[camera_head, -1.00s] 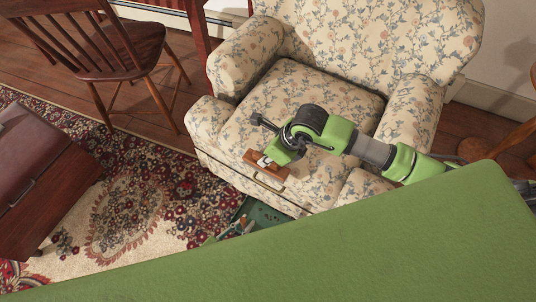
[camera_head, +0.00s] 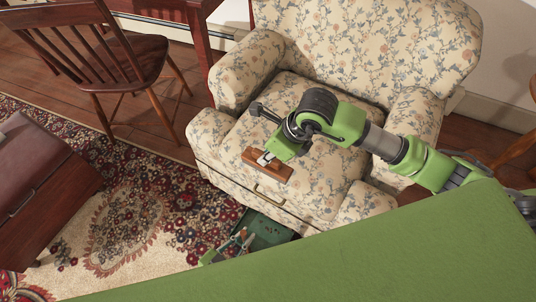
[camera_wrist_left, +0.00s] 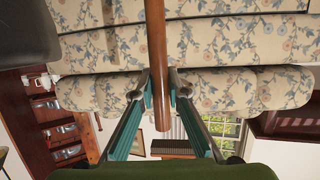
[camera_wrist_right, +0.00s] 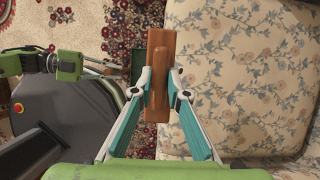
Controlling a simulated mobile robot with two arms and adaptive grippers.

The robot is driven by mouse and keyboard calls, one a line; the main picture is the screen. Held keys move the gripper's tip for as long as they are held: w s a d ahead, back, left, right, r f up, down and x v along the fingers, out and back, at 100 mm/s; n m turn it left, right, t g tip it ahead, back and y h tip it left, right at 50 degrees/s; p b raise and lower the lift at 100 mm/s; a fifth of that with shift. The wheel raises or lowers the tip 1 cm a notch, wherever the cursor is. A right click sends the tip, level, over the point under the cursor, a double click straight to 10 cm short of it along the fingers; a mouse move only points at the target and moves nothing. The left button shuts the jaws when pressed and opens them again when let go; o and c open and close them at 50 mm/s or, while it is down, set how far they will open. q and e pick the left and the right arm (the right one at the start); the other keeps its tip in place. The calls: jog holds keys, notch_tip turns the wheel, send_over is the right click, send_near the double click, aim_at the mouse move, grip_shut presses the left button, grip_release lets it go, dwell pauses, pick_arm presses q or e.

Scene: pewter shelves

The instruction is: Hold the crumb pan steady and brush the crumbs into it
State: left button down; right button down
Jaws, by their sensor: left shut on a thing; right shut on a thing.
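The crumb pan (camera_head: 270,231), dark green, is low in front of the armchair's front edge. My left gripper (camera_head: 241,240) is at its near left side. In the left wrist view the left gripper (camera_wrist_left: 158,85) is shut on a brown rod-like handle (camera_wrist_left: 157,50), which I take for the pan's. My right gripper (camera_head: 272,156) is shut on the brush (camera_head: 276,168), a brown wooden block, over the front of the seat. The brush (camera_wrist_right: 160,105) also shows between the right wrist view's fingers. Its bristles are hidden, and I cannot tell whether it touches the seat. I cannot make out crumbs clearly.
A wooden chair (camera_head: 110,60) stands at the back left and a dark wooden chest (camera_head: 40,190) at the left. Patterned rug (camera_head: 140,215) lies open between chest and armchair.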

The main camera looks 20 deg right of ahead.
dwell(0.4)
jog(key=w+d+f, duration=0.1)
jog(key=w+d, duration=0.5)
jog(key=w, duration=0.1)
jog(key=shift+w+d+f, duration=0.1)
jog(key=shift+w+f, duration=0.05)
jog(key=shift+f, duration=3)
jog(key=shift+f, duration=0.4)
jog(key=shift+s+a+r, duration=0.1)
jog(key=shift+s+a, duration=1.05)
jog(key=shift+a, duration=0.05)
jog(key=shift+s+a+f, duration=0.2)
jog(key=shift+s+a, duration=2)
jog(key=shift+a, duration=0.15)
